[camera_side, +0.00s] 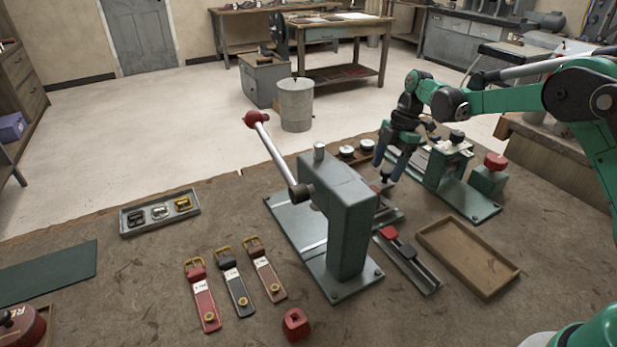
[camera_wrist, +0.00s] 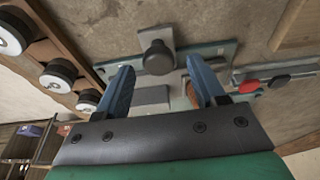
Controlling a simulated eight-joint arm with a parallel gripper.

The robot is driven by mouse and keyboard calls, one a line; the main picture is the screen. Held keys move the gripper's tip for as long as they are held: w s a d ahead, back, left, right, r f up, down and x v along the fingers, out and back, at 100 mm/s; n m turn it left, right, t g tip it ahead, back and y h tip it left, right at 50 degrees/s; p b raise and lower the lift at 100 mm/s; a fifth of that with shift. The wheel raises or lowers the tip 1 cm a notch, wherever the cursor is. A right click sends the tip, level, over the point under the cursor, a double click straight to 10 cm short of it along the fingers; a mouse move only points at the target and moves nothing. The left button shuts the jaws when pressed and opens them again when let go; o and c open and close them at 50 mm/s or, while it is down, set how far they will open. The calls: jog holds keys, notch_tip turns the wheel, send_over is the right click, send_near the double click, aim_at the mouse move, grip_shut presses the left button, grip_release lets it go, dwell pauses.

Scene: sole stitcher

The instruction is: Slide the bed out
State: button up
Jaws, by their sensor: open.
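The bed is a grey metal slide with an upright black knob (camera_wrist: 158,55); its light end plate (camera_wrist: 156,36) shows in the wrist view. In the side view the knob (camera_side: 384,178) stands just behind the green-grey press column (camera_side: 348,225), which hides part of the bed. My gripper (camera_side: 388,164) points down over the knob. Its blue fingers are open and empty. In the wrist view my gripper (camera_wrist: 160,68) has one finger on each side of the knob, with gaps visible. I cannot tell whether the fingertips are level with the knob.
A rail with red and black blocks (camera_side: 408,258) and an empty wooden tray (camera_side: 468,256) lie right of the press. A second green-based device (camera_side: 462,190) stands behind. Straps (camera_side: 236,285) lie at front left.

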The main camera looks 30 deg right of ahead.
jog(key=shift+a+v, duration=0.25)
jog(key=shift+v, duration=0.8)
jog(key=shift+a+v, duration=0.25)
jog(key=shift+v, duration=0.8)
jog(key=shift+r, duration=0.1)
jog(key=a, duration=1.2)
jog(key=s+d+r+m+t+h, duration=0.1)
jog(key=s+d+r+m+t, duration=0.15)
jog(key=s+r+m, duration=0.55)
jog(key=s+d+f+m+t+h, duration=0.1)
jog(key=s+m+t, duration=0.3)
jog(key=s+m, duration=0.4)
jog(key=shift+s+d+f+m+t+h, duration=0.35)
jog(key=shift+s+d+f+m+h, duration=0.1)
jog(key=shift+f+m, duration=0.5)
jog(key=shift+r, duration=0.1)
